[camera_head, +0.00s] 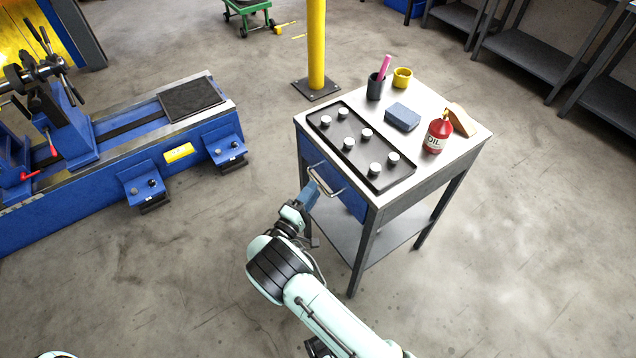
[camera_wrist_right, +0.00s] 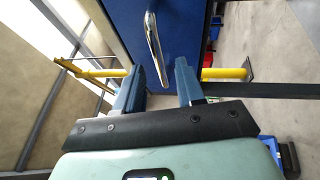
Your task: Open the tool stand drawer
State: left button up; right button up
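The tool stand (camera_head: 452,160) is a grey metal table with a blue drawer (camera_head: 348,199) under its top on the near left side. The drawer looks shut. Its silver bar handle (camera_head: 325,184) runs across the front. My right gripper (camera_head: 313,187) is at the handle, its blue fingers partly overlapping it in the head view. In the right wrist view the fingers (camera_wrist_right: 158,72) are apart, with the handle (camera_wrist_right: 155,45) showing between and beyond them. I cannot tell whether they touch it. My left gripper is not in view.
A yellow post (camera_head: 316,45) stands behind. Floor left of the stand is clear.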

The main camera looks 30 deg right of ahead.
aim_at(319, 182)
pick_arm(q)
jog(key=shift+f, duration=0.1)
pick_arm(e)
jog(key=shift+x, duration=2.05)
grip_shut()
jog(key=shift+a, duration=0.1)
